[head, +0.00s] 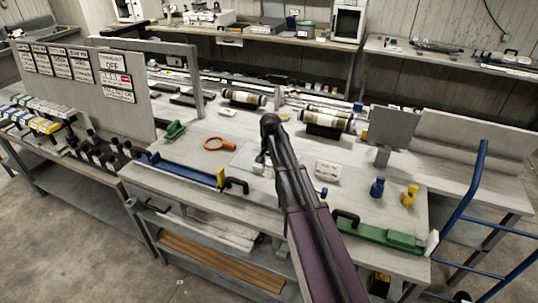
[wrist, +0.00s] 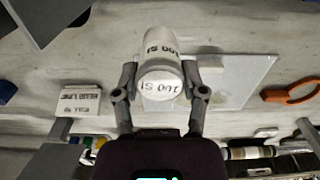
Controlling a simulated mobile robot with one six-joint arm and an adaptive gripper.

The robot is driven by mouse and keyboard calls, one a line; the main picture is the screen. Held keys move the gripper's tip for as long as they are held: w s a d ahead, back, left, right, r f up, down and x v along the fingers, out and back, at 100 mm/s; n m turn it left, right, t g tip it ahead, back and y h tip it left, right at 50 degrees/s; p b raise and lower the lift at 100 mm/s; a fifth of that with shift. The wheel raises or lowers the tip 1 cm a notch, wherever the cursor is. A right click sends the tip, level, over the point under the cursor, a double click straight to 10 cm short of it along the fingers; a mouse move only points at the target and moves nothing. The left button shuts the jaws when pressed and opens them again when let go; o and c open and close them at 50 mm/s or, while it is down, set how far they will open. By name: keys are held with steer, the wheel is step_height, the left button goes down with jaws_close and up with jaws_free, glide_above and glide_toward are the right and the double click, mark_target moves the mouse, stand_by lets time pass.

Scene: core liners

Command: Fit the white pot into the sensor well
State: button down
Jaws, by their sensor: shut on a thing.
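The white pot (wrist: 162,65), marked with black lettering, is between the two fingers of my gripper (wrist: 160,78) in the wrist view. The fingers are shut on its sides, with the lettered end face toward the camera. In the head view my arm hides most of my gripper (head: 264,158), and I cannot make out the pot clearly there. A flat pale plate (wrist: 242,82) lies beside and partly behind the pot; it also shows in the head view (head: 243,157). I cannot identify the sensor well for certain.
A white lettered block (head: 327,171) stands right of my arm. An orange ringed tool (head: 220,143) lies left of the plate. Blue (head: 377,187) and yellow (head: 410,195) small pieces stand at the right. Green (head: 375,235) and blue (head: 180,170) long tools lie along the front edge.

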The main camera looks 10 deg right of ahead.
steer(key=w+a+f+m, duration=0.1)
steer(key=m, duration=0.1)
steer(key=w+a+f+m+b, duration=0.1)
steer(key=w+a, duration=0.1)
steer(key=shift+m, duration=0.4)
